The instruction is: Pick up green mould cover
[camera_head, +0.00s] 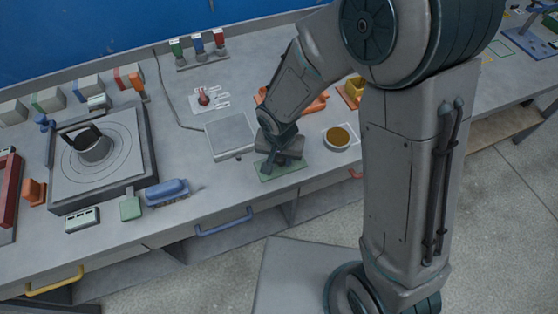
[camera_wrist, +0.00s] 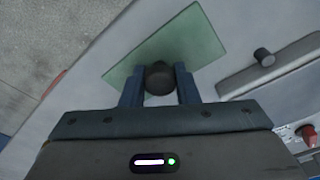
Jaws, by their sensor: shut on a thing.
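The green mould cover (camera_head: 291,170) is a thin, see-through green plate at the front of the workbench. In the wrist view the cover (camera_wrist: 190,37) carries a dark round knob (camera_wrist: 158,78) at its middle. My gripper (camera_wrist: 159,88) is shut on this knob, with one blue-grey finger on each side. In the head view my gripper (camera_head: 268,163) points down over the plate and hides part of it. I cannot tell whether the plate touches the bench or is slightly above it.
A grey square slab (camera_head: 228,136) lies just left of my gripper. A bowl of amber contents (camera_head: 339,138) stands close on the right. A blue brush (camera_head: 167,190) and a turntable unit (camera_head: 98,170) are farther left. The bench's front edge is near.

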